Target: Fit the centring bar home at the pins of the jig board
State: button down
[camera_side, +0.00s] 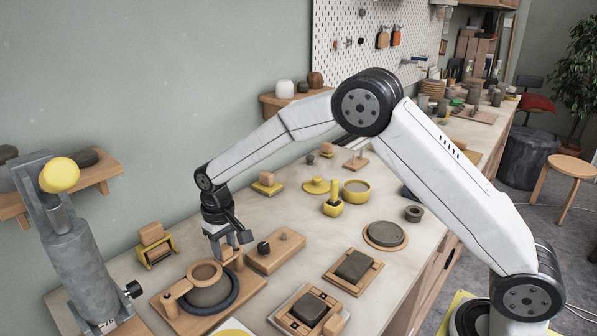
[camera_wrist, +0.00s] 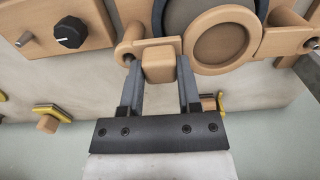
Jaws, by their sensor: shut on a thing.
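The centring bar (camera_wrist: 216,59) is pale wood with a round ring and a square grip block. My gripper (camera_side: 232,246) is shut on that block, one finger on each side, as the wrist view shows. In the side view the bar's ring (camera_side: 205,268) lies over the dark round disc on the jig board (camera_side: 252,287). One pin (camera_wrist: 131,36) shows close beside the bar's left end in the wrist view. I cannot tell whether the bar sits fully down at the pins.
A wooden block with a black knob (camera_side: 275,250) stands close to the right of the board. A yellow-based wooden piece (camera_side: 155,245) is behind it. Two framed dark blocks (camera_side: 352,267) lie to the right. A grey lever press (camera_side: 75,240) stands at the left.

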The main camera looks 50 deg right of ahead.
dwell(0.3)
jog(key=shift+c, duration=1.1)
grip_release()
jog(key=shift+f, duration=0.1)
jog(key=shift+r, duration=3.95)
